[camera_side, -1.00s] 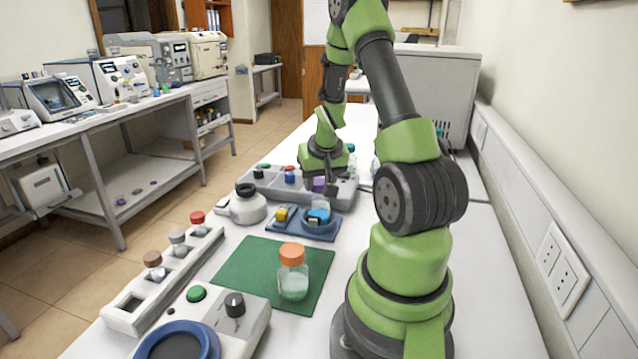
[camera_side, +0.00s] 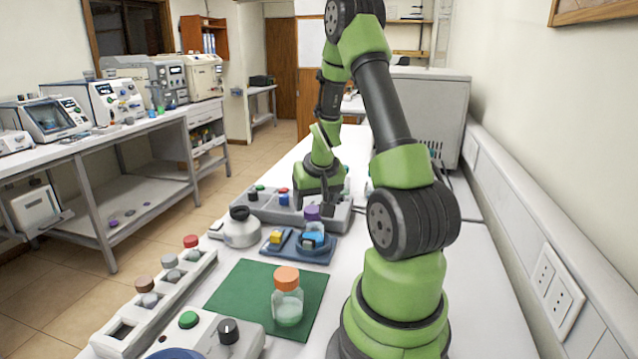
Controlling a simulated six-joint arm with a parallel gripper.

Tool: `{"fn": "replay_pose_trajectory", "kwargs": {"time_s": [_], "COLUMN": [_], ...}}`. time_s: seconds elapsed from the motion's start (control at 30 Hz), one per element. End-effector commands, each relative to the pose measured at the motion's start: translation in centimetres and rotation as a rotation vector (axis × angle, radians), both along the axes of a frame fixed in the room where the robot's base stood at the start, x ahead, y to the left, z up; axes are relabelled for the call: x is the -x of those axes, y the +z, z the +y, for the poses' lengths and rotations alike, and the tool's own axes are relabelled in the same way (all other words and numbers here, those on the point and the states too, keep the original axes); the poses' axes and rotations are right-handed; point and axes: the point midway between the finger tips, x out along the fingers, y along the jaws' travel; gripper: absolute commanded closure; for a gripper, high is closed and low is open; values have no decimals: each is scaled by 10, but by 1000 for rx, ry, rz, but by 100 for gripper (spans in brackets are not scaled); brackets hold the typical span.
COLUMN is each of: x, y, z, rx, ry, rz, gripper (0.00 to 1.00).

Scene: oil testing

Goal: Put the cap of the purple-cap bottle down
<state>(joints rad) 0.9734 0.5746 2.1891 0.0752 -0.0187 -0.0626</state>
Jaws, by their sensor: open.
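The purple cap (camera_side: 312,212) shows in the side view, upright, in line with the top of a small clear bottle (camera_side: 315,227). From this angle I cannot tell whether it sits on the bottle's mouth or on the grey rack (camera_side: 265,207) just behind. The bottle stands at the blue holder (camera_side: 300,257), partly hidden by a light-blue part. My gripper (camera_side: 326,203) is over the rack, close beside and above the purple cap. It is open; its fingers are small and dark in the picture.
A white round flask with a black top (camera_side: 241,228) stands left of the holder. An orange-capped bottle (camera_side: 287,297) stands on the green mat (camera_side: 238,290). A white rack with several capped vials (camera_side: 170,295) and a knobbed device (camera_side: 215,340) are nearer the camera.

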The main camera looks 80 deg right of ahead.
Motion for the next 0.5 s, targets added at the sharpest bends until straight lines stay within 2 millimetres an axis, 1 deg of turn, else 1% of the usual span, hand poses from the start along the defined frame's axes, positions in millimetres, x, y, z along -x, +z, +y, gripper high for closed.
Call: {"fn": "replay_pose_trajectory", "kwargs": {"time_s": [0.03, 0.13, 0.3, 0.5], "x": [4, 10, 15, 18], "y": [9, 24, 47, 61], "z": [4, 12, 20, 26], "rx": [4, 4, 4, 1], "ry": [-1, 1, 0, 1], "rz": [-3, -2, -1, -1], "gripper": [33, 33, 33, 33]}}
